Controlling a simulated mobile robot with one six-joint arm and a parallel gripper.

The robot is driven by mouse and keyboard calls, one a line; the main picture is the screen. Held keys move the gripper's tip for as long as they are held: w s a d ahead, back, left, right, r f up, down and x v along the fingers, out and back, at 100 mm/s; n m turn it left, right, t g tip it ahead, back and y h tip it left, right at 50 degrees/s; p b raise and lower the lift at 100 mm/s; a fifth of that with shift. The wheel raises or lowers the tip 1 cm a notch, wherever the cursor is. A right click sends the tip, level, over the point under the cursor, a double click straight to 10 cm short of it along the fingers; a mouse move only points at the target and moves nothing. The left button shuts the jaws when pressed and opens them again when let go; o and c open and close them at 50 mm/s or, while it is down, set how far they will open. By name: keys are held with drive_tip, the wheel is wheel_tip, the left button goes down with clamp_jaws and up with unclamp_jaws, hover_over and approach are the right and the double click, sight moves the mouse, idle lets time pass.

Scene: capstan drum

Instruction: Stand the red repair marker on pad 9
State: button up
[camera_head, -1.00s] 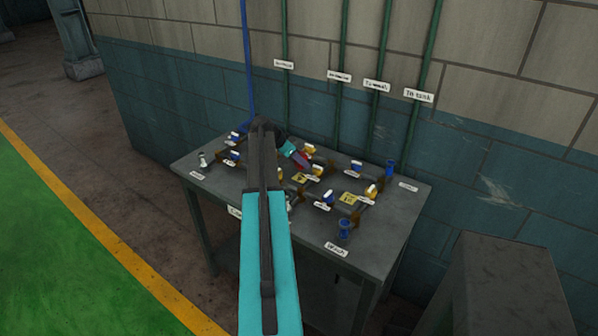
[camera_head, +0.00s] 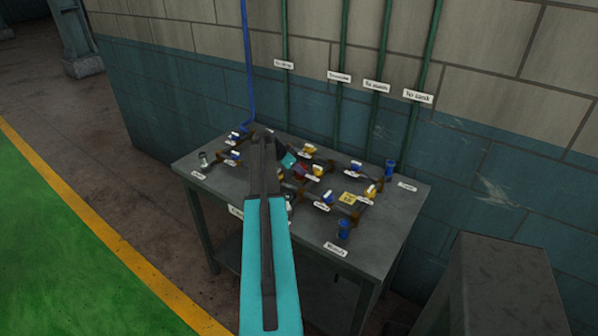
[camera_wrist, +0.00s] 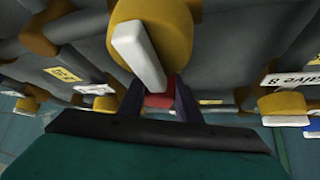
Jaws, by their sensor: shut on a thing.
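My gripper (camera_head: 296,168) is over the middle of the bench among the valves. It is shut on the red repair marker (camera_wrist: 160,99), which shows as a small red patch between the dark fingers in the wrist view. In the head view the marker (camera_head: 300,174) is a small dark red shape below my teal wrist. A yellow valve with a white lever (camera_wrist: 140,50) is very close to the fingers; I cannot tell whether they touch. A yellow pad (camera_head: 348,198) lies to the right on the bench. I cannot read which pad is 9, and my arm covers part of the bench.
The grey bench (camera_head: 395,205) carries several blue and yellow valves on brown pipes, with small white labels. A grey cabinet (camera_head: 495,290) stands at the right.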

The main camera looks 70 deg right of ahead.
drive_tip(key=shift+f, duration=0.35)
drive_tip(key=o, duration=1.2)
drive_tip(key=shift+r, duration=0.25)
drive_tip(key=shift+w+a+r, duration=0.2)
drive_tip(key=shift+a, duration=0.05)
drive_tip(key=b+v, duration=0.3)
drive_tip(key=v, duration=0.8)
drive_tip(key=shift+r, duration=0.1)
